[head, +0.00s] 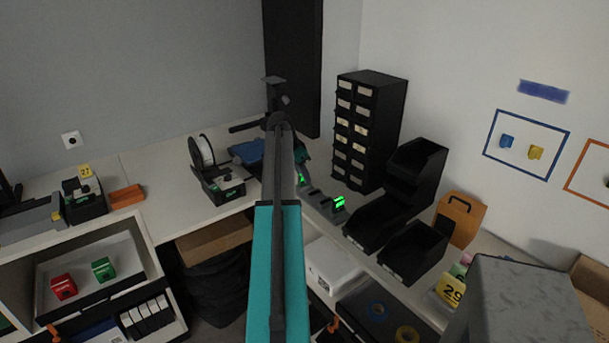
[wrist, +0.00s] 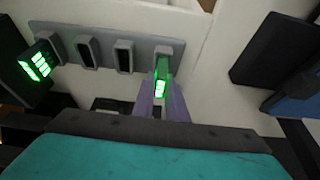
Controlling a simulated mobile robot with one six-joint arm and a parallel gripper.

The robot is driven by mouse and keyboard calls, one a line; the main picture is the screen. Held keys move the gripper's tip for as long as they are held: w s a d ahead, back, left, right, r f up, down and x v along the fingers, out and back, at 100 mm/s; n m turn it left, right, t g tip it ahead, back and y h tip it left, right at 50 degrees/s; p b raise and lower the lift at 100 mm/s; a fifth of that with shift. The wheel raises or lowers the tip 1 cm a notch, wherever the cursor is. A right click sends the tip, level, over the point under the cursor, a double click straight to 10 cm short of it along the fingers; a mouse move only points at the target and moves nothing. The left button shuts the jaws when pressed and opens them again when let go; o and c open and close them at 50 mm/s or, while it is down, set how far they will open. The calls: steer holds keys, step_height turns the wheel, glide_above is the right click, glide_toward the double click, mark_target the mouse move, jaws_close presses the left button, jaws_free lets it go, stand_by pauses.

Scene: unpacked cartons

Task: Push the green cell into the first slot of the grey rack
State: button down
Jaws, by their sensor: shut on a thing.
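The grey rack (wrist: 108,50) lies along the top of the wrist view, with a row of slots. It also shows on the bench in the head view (head: 318,198). My gripper (wrist: 161,102) is shut on the green cell (wrist: 162,70), which has a lit green face. The cell's far end is at the rack's rightmost slot in the wrist view; I cannot tell how deep it sits. The two middle slots are dark and empty. Another lit green cell (wrist: 38,66) sits at the leftmost slot. In the head view my arm hides most of the gripper.
Black open bins (head: 413,250) and a black drawer cabinet (head: 368,130) stand right of the rack in the head view. A spool device (head: 218,180) is to the left on the bench. A dark box (wrist: 275,50) lies right of the rack in the wrist view.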

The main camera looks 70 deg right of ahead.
steer(key=c, duration=1.7)
jaws_free()
steer(key=shift+r, duration=0.1)
steer(key=shift+b+v, duration=1.4)
steer(key=shift+v, duration=5.4)
steer(key=shift+w+a, duration=0.15)
steer(key=shift+a, duration=0.05)
